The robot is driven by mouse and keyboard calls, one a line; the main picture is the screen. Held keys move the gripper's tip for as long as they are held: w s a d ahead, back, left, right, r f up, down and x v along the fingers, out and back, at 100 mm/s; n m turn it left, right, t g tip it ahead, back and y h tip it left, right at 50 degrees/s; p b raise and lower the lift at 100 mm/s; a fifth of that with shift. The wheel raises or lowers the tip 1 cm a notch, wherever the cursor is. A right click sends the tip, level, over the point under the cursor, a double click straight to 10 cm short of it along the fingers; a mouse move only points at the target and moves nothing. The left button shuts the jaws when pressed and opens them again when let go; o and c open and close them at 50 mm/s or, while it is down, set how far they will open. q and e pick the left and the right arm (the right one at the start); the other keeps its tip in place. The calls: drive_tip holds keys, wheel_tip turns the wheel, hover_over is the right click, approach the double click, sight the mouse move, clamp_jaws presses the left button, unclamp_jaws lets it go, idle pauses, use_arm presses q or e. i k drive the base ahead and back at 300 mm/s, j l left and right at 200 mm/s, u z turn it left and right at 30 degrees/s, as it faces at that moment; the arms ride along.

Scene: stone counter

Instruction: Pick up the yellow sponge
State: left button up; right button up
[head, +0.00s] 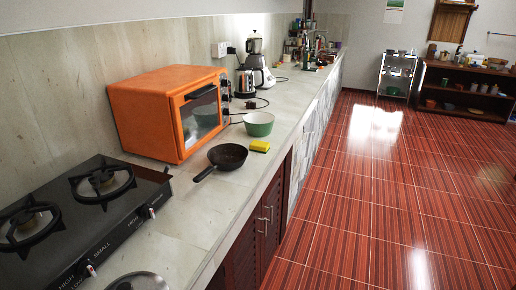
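The yellow sponge (260,146) lies flat on the pale stone counter (207,215), close to the counter's front edge. It is a small block. It lies just right of a dark frying pan (228,156) and in front of a green bowl (259,128). Nothing covers it. Neither of my grippers shows in the head view.
An orange oven (155,105) stands against the wall, left of the pan. A black gas stove (75,215) is at the near left, with a round lid (139,283) at the bottom edge. A kettle (245,82) and blender (256,60) stand farther back. The red floor (380,200) is clear.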

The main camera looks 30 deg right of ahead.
sight(256, 146)
drive_tip(key=l+u, duration=0.1)
drive_tip(key=u, duration=0.35)
drive_tip(key=i+l+u, duration=0.2)
drive_tip(key=l+u, duration=0.15)
drive_tip(key=l, duration=0.65)
drive_tip(key=l+u, duration=0.4)
drive_tip(key=l, duration=3.15)
drive_tip(key=k+l, duration=0.1)
drive_tip(key=k, duration=0.35)
drive_tip(key=l+u, duration=0.05)
